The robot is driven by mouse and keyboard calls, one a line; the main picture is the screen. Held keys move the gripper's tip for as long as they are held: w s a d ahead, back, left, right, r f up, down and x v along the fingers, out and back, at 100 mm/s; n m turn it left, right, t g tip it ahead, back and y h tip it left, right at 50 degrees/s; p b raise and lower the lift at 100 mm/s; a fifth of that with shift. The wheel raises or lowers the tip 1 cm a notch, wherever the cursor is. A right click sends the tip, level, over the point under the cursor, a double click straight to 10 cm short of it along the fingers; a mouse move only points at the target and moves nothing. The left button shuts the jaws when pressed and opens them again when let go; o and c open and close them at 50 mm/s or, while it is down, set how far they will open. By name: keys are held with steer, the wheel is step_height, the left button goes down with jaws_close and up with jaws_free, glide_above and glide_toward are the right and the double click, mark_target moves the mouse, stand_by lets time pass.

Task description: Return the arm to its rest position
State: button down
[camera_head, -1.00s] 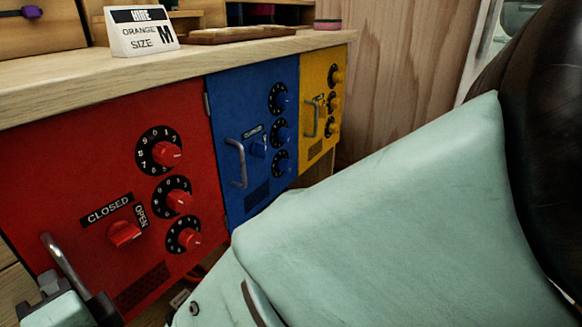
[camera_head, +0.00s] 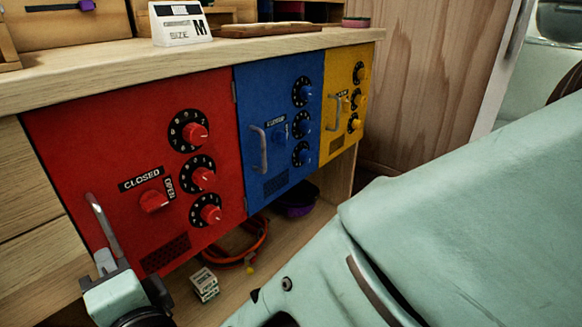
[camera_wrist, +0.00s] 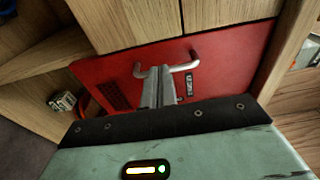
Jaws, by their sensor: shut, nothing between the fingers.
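My gripper (camera_head: 104,262) shows at the lower left of the head view, in front of the red safe door (camera_head: 75,150). In the wrist view the two grey fingers of my gripper (camera_wrist: 159,75) are together and empty. Their tips overlap the grey bar handle (camera_wrist: 187,66) of the red door in the picture; I cannot tell if they touch it. The handle (camera_head: 103,225) also shows just above the gripper in the head view. My pale green arm fills the lower right. The red door looks shut, its knob (camera_head: 154,201) between the CLOSED and OPEN labels.
Blue (camera_head: 255,95) and yellow (camera_head: 338,75) doors with dials stand to the right under the wooden counter (camera_head: 200,58). A size sign (camera_head: 180,25) stands on top. A small box (camera_head: 204,284) and a red-orange looped item (camera_head: 255,250) lie below the doors.

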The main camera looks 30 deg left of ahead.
steer(key=w+p+v, duration=0.2)
steer(key=v, duration=0.5)
steer(key=w+d+f+n+g+h, duration=0.1)
steer(key=w+d+n+h, duration=0.35)
steer(key=w+d, duration=0.35)
steer(key=w+d+f+n+h, duration=0.1)
steer(key=w+d+n+h, duration=0.4)
steer(key=d, duration=0.5)
steer(key=d+g+h, duration=0.2)
steer(key=d+h, duration=0.5)
steer(key=d, duration=1.7)
step_height(320, 180, up, 37)
steer(key=p, duration=3.5)
steer(key=shift+s+d+g+p, duration=0.2)
steer(key=shift+d+g+p, duration=0.2)
steer(key=shift+d, duration=0.05)
steer(key=shift+f+n+h, duration=0.1)
steer(key=shift+n+h, duration=0.15)
